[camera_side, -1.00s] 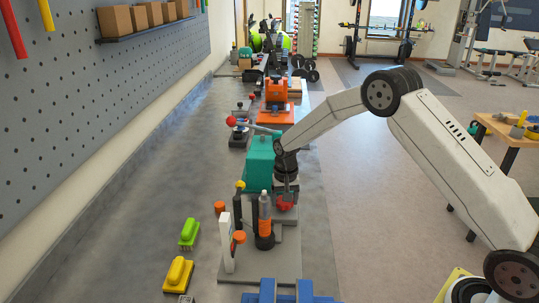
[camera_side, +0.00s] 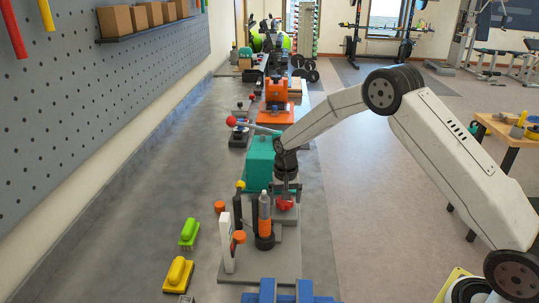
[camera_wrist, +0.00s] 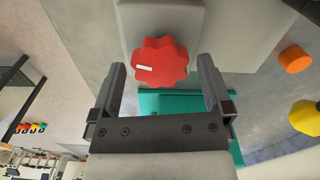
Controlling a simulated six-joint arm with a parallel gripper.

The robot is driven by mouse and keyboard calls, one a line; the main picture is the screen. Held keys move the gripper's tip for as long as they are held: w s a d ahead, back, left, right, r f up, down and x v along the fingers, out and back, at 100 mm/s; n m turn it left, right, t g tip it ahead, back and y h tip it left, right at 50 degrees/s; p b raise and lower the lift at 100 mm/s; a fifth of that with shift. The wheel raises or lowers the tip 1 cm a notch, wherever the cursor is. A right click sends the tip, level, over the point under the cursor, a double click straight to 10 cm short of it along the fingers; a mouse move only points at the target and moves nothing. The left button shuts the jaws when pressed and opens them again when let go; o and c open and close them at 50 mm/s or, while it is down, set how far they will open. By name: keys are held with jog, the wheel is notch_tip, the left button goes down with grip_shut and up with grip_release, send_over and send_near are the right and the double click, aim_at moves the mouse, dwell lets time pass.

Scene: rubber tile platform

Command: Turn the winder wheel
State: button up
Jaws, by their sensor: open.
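The winder wheel appears to be the red scalloped knob with a white mark, seen in the wrist view (camera_wrist: 160,63) and in the side view (camera_side: 285,205). It sits on a grey block (camera_wrist: 187,22) at the workbench. My gripper (camera_wrist: 162,68) is open, with one finger at each side of the wheel in the wrist view. Clear gaps show between the fingers and the wheel. In the side view my gripper (camera_side: 286,190) is just above the wheel and partly hides it.
An orange-and-grey upright cylinder (camera_side: 264,215) stands close in front of the wheel. A white upright plate (camera_side: 227,243) and an orange knob (camera_side: 239,237) are to its left. A teal box (camera_side: 259,160) is behind. Green (camera_side: 189,233) and yellow (camera_side: 178,273) brushes lie on the bench.

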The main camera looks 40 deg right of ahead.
aim_at(285, 202)
jog(key=shift+r, duration=3.7)
jog(key=shift+s, duration=0.1)
jog(key=shift+s+a+r+n, duration=0.25)
jog(key=shift+s+n, duration=0.05)
jog(key=shift+s, duration=0.25)
jog(key=s+a+r+n+t, duration=0.1)
jog(key=s+a+n, duration=0.1)
jog(key=s, duration=1)
jog(key=s+a+n+t, duration=0.1)
jog(key=s+n, duration=0.3)
jog(key=s, duration=0.7)
jog(key=shift+s+a+r+n+t, duration=0.3)
jog(key=shift+s+a+r, duration=0.05)
jog(key=shift+a, duration=0.3)
